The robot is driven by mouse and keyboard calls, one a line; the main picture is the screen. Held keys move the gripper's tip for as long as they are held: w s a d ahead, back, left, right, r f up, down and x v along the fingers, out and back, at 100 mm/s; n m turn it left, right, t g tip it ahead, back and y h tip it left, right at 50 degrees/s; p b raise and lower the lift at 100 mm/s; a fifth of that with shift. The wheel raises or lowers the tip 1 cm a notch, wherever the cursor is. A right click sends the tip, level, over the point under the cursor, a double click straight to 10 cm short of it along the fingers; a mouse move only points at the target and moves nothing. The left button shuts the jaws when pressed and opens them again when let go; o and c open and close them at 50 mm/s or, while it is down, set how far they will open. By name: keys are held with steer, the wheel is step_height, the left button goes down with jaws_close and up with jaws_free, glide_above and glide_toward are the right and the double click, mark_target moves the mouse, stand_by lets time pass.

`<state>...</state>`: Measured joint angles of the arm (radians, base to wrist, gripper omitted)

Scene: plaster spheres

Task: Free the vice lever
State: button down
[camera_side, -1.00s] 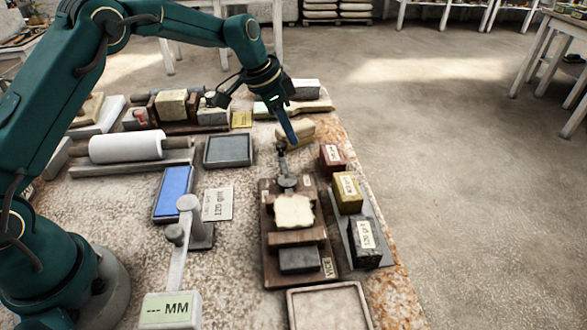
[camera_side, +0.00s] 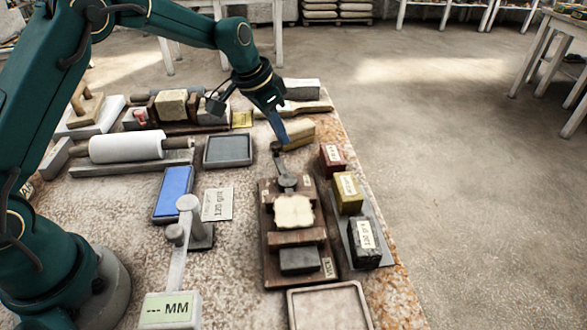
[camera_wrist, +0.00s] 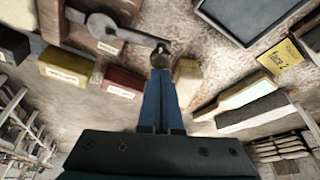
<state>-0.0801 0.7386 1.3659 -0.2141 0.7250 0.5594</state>
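The wooden vice (camera_side: 268,262) lies on the table with a pale plaster block (camera_side: 294,213) in it. Its dark metal lever (camera_side: 282,166) points away from the block, from a round hub to a knobbed free end. In the wrist view the lever (camera_wrist: 130,36) runs from the hub to a knob just beyond my fingertips. My gripper (camera_side: 285,140) reaches down at the knob, its blue fingers side by side. In the wrist view my gripper (camera_wrist: 158,74) looks shut, with only a thin seam between the fingers. The fingertips are at the knob; contact is hard to judge.
Red (camera_side: 332,158), yellow (camera_side: 347,192) and dark (camera_side: 365,243) grit blocks stand right of the vice. A tan block (camera_side: 300,131) is just behind my gripper. A grey tray (camera_side: 229,150) and a blue pad (camera_side: 173,194) lie left. The table's right edge is close.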

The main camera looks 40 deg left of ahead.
steer(key=n, duration=0.1)
steer(key=s+a+n+y, duration=0.1)
steer(key=shift+s+n, duration=0.25)
steer(key=shift+n, duration=0.05)
steer(key=s+n, duration=0.1)
steer(key=n, duration=0.1)
steer(key=shift+s+a+n+y, duration=0.3)
steer(key=shift+s+a+y, duration=0.05)
steer(key=shift+s+y, duration=0.05)
steer(key=s+n, duration=0.1)
steer(key=n, duration=0.1)
steer(key=s+n+y, duration=0.1)
steer(key=s+n, duration=0.1)
steer(key=shift+a+n+y, duration=0.1)
steer(key=shift+n+y, duration=0.2)
steer(key=shift+s, duration=0.55)
steer(key=shift+w+a+r, duration=0.15)
steer(key=shift+w+a, duration=0.2)
steer(key=shift+w, duration=0.25)
steer(key=shift+w+a+r, duration=0.1)
steer(key=shift+w+a, duration=0.2)
steer(key=shift+w, duration=0.3)
steer(key=shift+w+a+r, duration=0.15)
steer(key=shift+w+a, duration=0.2)
steer(key=shift+w, duration=0.25)
steer(key=v, duration=1)
steer(key=shift+d, duration=0.1)
